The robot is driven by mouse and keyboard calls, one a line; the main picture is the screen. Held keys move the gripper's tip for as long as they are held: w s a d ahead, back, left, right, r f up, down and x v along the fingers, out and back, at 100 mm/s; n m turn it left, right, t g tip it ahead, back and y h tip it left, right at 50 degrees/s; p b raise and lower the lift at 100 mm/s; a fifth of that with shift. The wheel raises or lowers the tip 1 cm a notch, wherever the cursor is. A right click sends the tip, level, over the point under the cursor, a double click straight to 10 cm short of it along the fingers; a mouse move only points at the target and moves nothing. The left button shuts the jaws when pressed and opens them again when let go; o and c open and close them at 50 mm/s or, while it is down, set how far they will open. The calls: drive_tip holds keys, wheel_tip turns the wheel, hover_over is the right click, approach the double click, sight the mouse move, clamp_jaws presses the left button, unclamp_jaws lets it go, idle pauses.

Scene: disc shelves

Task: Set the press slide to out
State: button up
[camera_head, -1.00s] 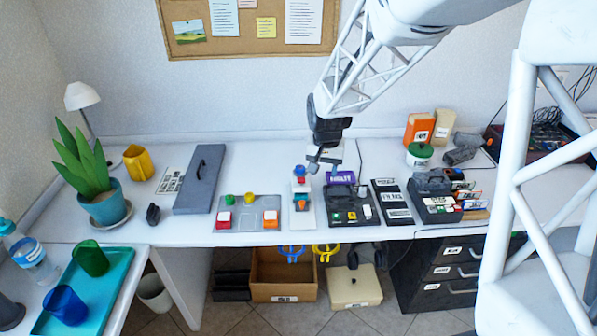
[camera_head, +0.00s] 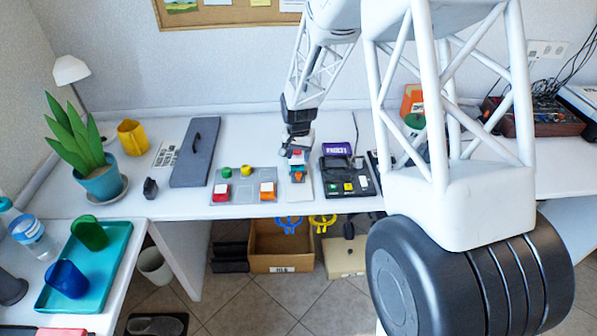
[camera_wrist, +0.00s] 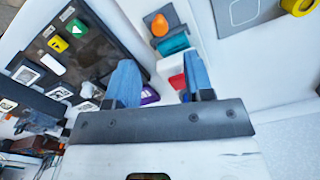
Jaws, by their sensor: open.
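A small fixture, likely the press, stands on a white base plate (camera_head: 304,188) at mid-desk. It has a teal block (camera_head: 297,167), a red part (camera_head: 298,153) and an orange part (camera_head: 297,177). In the wrist view its orange knob (camera_wrist: 160,26), teal block (camera_wrist: 173,46) and red part (camera_wrist: 178,81) line up on the white plate. My gripper (camera_head: 287,149) is at the fixture's far end. In the wrist view its blue fingers (camera_wrist: 160,78) are apart, with the red part close to the right finger. I cannot tell which part is the slide or how it is set.
A dark panel with green and yellow buttons (camera_head: 348,187) stands right of the fixture. A grey plate with coloured buttons (camera_head: 244,188) lies to its left. A dark slab with a handle (camera_head: 195,152) lies farther left. My arm link hides the desk's right part.

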sight(298, 173)
idle(0.3)
drive_tip(key=shift+f, duration=3.85)
clamp_jaws()
